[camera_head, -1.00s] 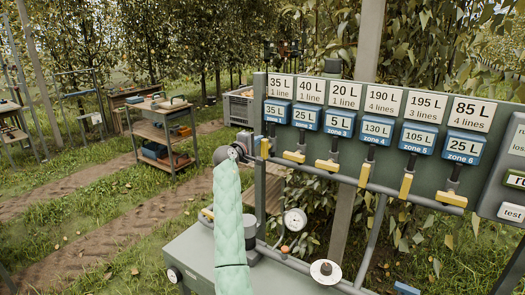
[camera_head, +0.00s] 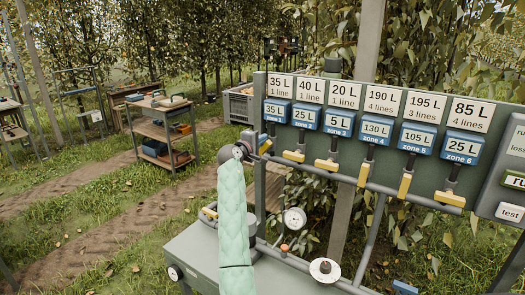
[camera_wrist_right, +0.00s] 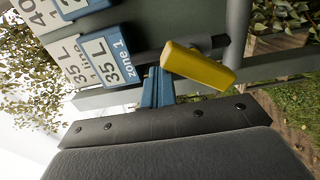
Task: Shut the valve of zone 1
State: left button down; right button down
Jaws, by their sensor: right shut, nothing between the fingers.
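The zone 1 valve has a yellow handle (camera_head: 265,146) below the blue zone 1 display (camera_head: 277,111), at the left end of the panel. In the right wrist view the yellow handle (camera_wrist_right: 198,66) sits slanted across its dark stem, beside the zone 1 display (camera_wrist_right: 110,57). My right gripper (camera_head: 248,154) is at this handle, its fingers mostly hidden by my wrist in the head view. In the wrist view its blue fingers (camera_wrist_right: 157,88) are together and empty, against or very close to the handle's near end. My left gripper is out of view.
Other yellow handles follow to the right: zones 2 (camera_head: 293,156), 3 (camera_head: 327,165) and 6 (camera_head: 450,199) lie crosswise, zones 4 (camera_head: 364,173) and 5 (camera_head: 405,186) hang along their stems. A pressure gauge (camera_head: 295,221) stands below. A wooden cart (camera_head: 165,135) is at left.

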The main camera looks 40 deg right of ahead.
aim_at(268, 143)
jog(key=shift+s+d+p, duration=0.3)
jog(key=shift+s+p, duration=0.05)
jog(key=shift+s, duration=0.3)
jog(key=shift+s+f, duration=0.1)
jog(key=shift+s+d+f, duration=0.2)
jog(key=shift+s+d, duration=0.1)
jog(key=shift+s, duration=0.3)
jog(key=shift+f, duration=0.1)
